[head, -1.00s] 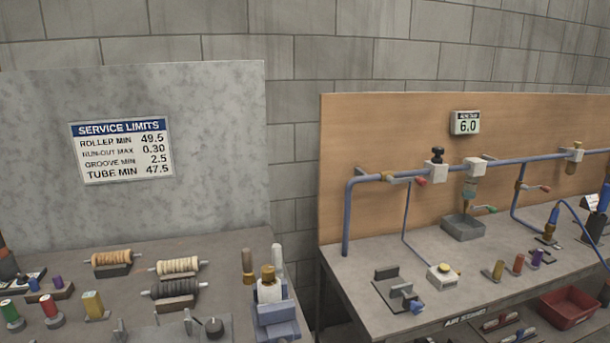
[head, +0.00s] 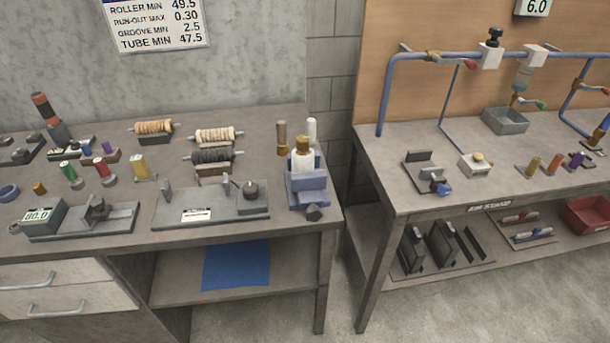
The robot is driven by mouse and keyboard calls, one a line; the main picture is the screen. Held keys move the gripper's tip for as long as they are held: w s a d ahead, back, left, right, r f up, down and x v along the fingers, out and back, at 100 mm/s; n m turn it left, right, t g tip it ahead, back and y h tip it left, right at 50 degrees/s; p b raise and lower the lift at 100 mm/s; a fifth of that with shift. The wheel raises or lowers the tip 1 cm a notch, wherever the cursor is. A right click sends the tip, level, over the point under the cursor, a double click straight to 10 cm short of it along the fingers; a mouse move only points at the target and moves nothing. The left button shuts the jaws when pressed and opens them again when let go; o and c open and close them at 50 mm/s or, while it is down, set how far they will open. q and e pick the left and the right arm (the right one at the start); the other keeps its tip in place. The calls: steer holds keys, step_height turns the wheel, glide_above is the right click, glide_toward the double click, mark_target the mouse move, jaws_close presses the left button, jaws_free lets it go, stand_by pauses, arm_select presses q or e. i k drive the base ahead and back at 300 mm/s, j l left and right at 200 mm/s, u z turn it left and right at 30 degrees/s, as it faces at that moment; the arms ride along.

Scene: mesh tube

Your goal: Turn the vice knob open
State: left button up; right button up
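Two things here look like a vice, and I cannot tell for sure which one is meant. On the right bench, a small dark grey fixture (head: 420,160) has upright jaw plates on a flat base, with a blue knob (head: 443,188) at its front right. On the left bench's right end, a blue block-shaped holder (head: 308,182) has a dark knob (head: 313,213) low at its front edge. A white bottle with a brown cap (head: 303,158) stands in or behind that holder. Neither of my grippers is in view.
The left bench (head: 110,231) carries rollers (head: 215,135), coloured spools and a gauge reading 80.0 (head: 40,213). A floor gap separates the benches.

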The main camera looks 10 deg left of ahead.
mark_target(314, 214)
steer(key=i+j, duration=0.2)
steer(key=j, duration=0.2)
steer(key=i+j+z, duration=0.25)
steer(key=j+z, duration=0.25)
steer(key=j, duration=0.2)
steer(key=i+j+z, duration=0.1)
steer(key=j+z, duration=0.15)
steer(key=j, duration=0.2)
